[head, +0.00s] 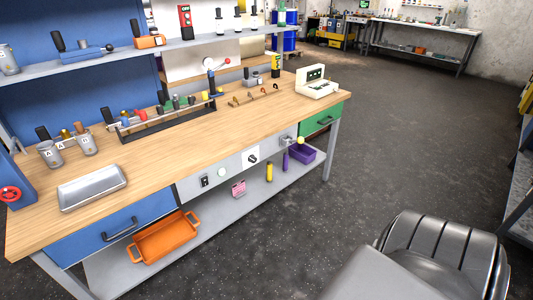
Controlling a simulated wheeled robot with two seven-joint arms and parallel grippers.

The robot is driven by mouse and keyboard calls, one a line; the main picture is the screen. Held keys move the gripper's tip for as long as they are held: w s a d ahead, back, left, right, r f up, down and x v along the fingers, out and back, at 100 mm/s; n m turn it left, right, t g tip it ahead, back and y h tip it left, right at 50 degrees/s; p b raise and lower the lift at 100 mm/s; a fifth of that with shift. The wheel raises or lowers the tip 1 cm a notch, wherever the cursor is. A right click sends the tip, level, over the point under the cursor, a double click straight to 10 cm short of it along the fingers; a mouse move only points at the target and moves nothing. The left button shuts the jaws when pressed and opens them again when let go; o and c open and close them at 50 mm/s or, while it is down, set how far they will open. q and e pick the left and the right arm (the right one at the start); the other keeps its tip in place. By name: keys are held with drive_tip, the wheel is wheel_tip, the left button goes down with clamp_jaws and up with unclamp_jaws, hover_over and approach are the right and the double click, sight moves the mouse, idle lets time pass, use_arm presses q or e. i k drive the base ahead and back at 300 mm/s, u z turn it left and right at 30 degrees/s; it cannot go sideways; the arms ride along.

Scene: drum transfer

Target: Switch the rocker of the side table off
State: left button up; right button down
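A black rocker switch (204,181) sits on a small plate in the grey front panel (230,168) of the long wooden-topped bench. It is too small to tell which way it is tipped. A pale green round button or lamp (221,172) is just right of it, then a black rotary knob (252,158) on a white plate, and a yellow-ended lever (300,140) at the panel's right end. I cannot tell whether this bench is the side table.
A grey metal box (92,187) and tool racks stand on the bench top. A white table (424,37) stands at the back. The dark floor (300,215) before the bench is clear.

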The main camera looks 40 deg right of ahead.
sight(204, 182)
drive_tip(key=z, duration=0.85)
drive_tip(key=k, duration=0.6)
drive_tip(key=z, duration=0.45)
drive_tip(key=i, duration=1.05)
drive_tip(key=z, duration=0.65)
